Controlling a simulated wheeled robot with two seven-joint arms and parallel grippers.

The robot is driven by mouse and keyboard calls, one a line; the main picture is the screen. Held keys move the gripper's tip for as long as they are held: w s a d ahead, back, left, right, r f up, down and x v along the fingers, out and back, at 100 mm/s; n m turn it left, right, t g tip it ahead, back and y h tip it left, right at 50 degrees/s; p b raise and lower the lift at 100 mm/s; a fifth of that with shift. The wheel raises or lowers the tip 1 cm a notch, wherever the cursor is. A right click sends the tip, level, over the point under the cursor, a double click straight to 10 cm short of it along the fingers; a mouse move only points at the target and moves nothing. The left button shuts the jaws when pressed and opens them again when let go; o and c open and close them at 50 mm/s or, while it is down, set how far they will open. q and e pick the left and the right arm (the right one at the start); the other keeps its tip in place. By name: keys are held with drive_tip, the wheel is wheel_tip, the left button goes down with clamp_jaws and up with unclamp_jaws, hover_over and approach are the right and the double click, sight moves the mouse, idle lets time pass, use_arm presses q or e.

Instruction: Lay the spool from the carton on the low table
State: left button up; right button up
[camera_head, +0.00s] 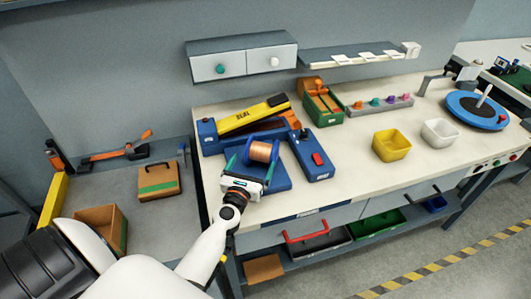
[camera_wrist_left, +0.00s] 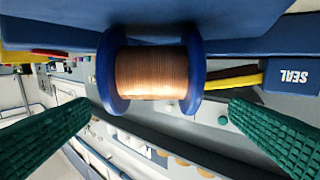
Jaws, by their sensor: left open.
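The spool (camera_head: 262,152) has blue flanges and copper-coloured winding. In the head view it is at the blue sealing machine (camera_head: 262,180) on the workbench, not in a carton. My left gripper (camera_head: 251,167) is open just in front of it, with green fingers. In the left wrist view the spool (camera_wrist_left: 157,72) lies ahead between the open fingers (camera_wrist_left: 160,130), with space on both sides. An open brown carton (camera_head: 122,232) stands on the low grey table (camera_head: 150,225) at left; most of its inside is hidden. My right gripper is out of view.
A closed carton with green tape (camera_head: 158,181) and a tape tool (camera_head: 115,154) are on the low table. A yellow bin (camera_head: 391,146), white bin (camera_head: 439,132) and blue turntable (camera_head: 477,110) stand on the bench. The low table has bare room around the closed carton.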

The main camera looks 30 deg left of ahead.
sight(261, 148)
use_arm(q)
drive_tip(key=x, duration=0.8)
drive_tip(key=shift+w+d, duration=0.3)
drive_tip(key=shift+w, duration=0.05)
drive_tip(key=shift+s+r, duration=0.1)
drive_tip(key=shift+c, duration=0.9)
drive_tip(key=c, duration=1.2)
drive_tip(key=shift+r, duration=0.15)
drive_tip(key=shift+c, duration=0.8)
